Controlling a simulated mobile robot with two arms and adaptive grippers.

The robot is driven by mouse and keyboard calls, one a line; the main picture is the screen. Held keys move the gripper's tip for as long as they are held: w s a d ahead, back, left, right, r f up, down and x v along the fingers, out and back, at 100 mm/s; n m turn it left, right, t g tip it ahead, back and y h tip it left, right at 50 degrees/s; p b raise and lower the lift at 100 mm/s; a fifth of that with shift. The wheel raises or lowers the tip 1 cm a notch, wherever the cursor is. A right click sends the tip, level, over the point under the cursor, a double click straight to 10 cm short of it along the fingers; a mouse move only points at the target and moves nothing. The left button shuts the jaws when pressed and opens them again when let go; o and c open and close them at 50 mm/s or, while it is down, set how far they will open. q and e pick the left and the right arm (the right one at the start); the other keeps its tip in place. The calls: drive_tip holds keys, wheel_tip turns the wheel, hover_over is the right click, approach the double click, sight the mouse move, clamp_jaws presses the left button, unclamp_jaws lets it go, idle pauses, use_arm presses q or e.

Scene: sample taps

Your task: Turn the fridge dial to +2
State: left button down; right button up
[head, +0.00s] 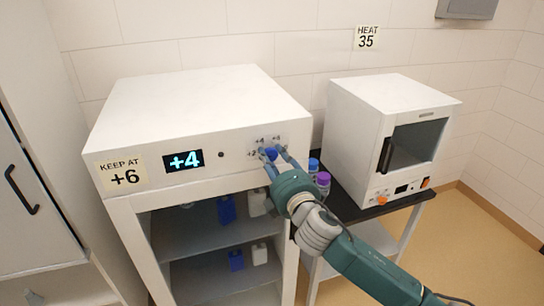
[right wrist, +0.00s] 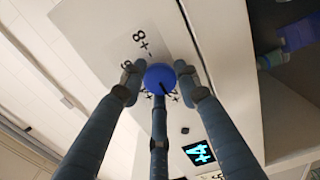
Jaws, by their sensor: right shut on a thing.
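The fridge (head: 200,97) is a white cabinet with an open shelved front. Its display (head: 183,160) reads +4 in cyan, and the display also shows in the right wrist view (right wrist: 199,153). The blue fridge dial (head: 271,154) is on the right of the front panel, with printed marks around it. In the right wrist view the dial (right wrist: 160,77) has a dark pointer line and sits between my fingers. My right gripper (head: 269,155) is shut on the dial; its fingers partly hide the dial and marks in the head view. My left gripper is not in view.
A sign (head: 122,175) on the fridge reads KEEP AT +6. A white oven (head: 360,117) stands on a black-topped table to the right, below a HEAT 35 sign (head: 367,38). Purple-capped (head: 323,179) and blue-capped (head: 314,164) bottles stand between them, close to my right gripper.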

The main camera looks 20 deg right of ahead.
drive_tip(key=shift+f, duration=0.25)
drive_tip(key=o, duration=0.9)
drive_tip(key=shift+o, duration=1.2)
drive_tip(key=shift+d+r, duration=0.1)
drive_tip(key=shift+d, duration=0.05)
drive_tip(key=shift+s, duration=0.2)
drive_tip(key=s, duration=1.1)
drive_tip(key=shift+s+d, duration=0.25)
drive_tip(key=shift+s, duration=0.05)
